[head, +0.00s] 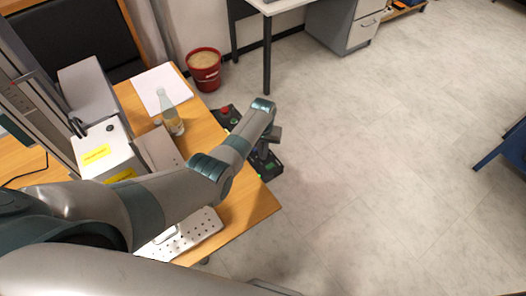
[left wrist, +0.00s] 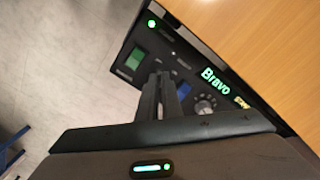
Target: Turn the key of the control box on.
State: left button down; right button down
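The control box (head: 268,168) is a black panel at the table's right edge in the head view, partly covered by my left arm. In the left wrist view the control box (left wrist: 122,68) shows a green light, a green switch (left wrist: 135,59), a blue part (left wrist: 184,90), a round knob (left wrist: 205,104) and lit "Bravo" lettering. My left gripper (left wrist: 163,76) is over the panel between the green switch and the blue part. Its fingers look close together. I cannot make out the key; the fingers may hide it. My right gripper is not in view.
A red button (head: 225,110) is at the panel's far end. A bottle (head: 170,112) stands beside white paper (head: 158,84) on the wooden table (head: 250,200). A white perforated plate (head: 200,232) lies near the front. A red bucket (head: 205,68) stands behind.

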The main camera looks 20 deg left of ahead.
pick_arm(q)
jog(key=shift+m, duration=0.3)
jog(key=m+p, duration=0.1)
jog(key=m, duration=1.2)
jog(key=shift+m, duration=2.2)
jog(key=c, duration=1.9)
grip_release()
jog(key=shift+c, duration=0.2)
